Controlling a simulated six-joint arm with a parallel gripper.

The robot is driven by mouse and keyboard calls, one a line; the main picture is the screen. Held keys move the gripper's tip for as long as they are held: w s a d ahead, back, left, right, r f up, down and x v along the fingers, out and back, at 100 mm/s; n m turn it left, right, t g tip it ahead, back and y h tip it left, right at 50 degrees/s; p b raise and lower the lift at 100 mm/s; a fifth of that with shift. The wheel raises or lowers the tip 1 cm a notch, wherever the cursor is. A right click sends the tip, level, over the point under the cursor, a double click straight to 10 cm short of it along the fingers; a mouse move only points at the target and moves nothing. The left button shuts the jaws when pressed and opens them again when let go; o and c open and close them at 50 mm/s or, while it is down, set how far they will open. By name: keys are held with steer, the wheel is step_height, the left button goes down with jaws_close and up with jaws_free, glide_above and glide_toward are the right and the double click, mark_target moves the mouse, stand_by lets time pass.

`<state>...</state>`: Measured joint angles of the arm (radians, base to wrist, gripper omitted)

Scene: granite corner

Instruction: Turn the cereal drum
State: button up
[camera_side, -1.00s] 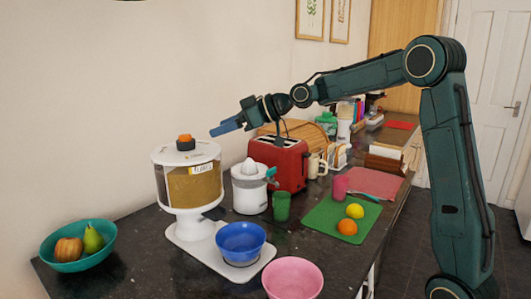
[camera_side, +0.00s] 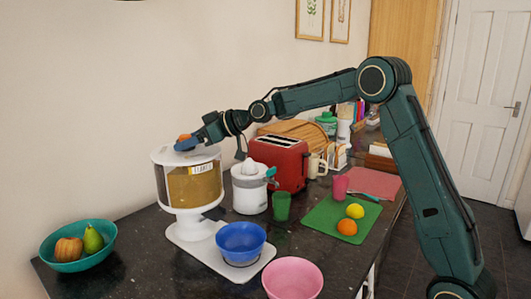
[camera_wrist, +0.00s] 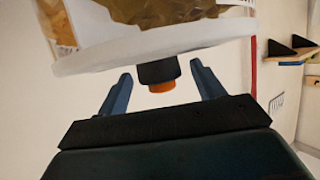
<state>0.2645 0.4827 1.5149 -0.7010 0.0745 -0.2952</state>
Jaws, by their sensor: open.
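The cereal drum (camera_side: 192,184) is a clear cylinder with brown cereal, a white lid and a small label, on a white pedestal stand at the left of the counter. An orange-topped dark knob (camera_side: 184,138) sits on its lid. My gripper (camera_side: 188,144) is at the knob, level with the lid top. In the wrist view the knob (camera_wrist: 160,80) lies between my two blue fingers (camera_wrist: 160,90), with a gap on each side. The gripper is open and holds nothing. The drum also shows in the wrist view (camera_wrist: 150,45), upside down, with its contents at the top.
A blue bowl (camera_side: 241,240) stands on the drum's white base plate (camera_side: 270,255). A white juicer (camera_side: 249,190) and red toaster (camera_side: 278,165) stand to the right. A teal fruit bowl (camera_side: 75,258) is at left and a pink bowl (camera_side: 292,280) in front.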

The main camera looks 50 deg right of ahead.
steer(key=shift+c, duration=0.2)
steer(key=c, duration=1.3)
steer(key=shift+w+d+n+y, duration=0.1)
steer(key=shift+n+y, duration=0.3)
steer(key=shift+y, duration=0.1)
steer(key=shift+w+n+g+y, duration=0.1)
steer(key=shift+n+g+y, duration=0.8)
steer(key=shift+n, duration=0.1)
steer(key=o, duration=1.3)
steer(key=shift+o, duration=0.2)
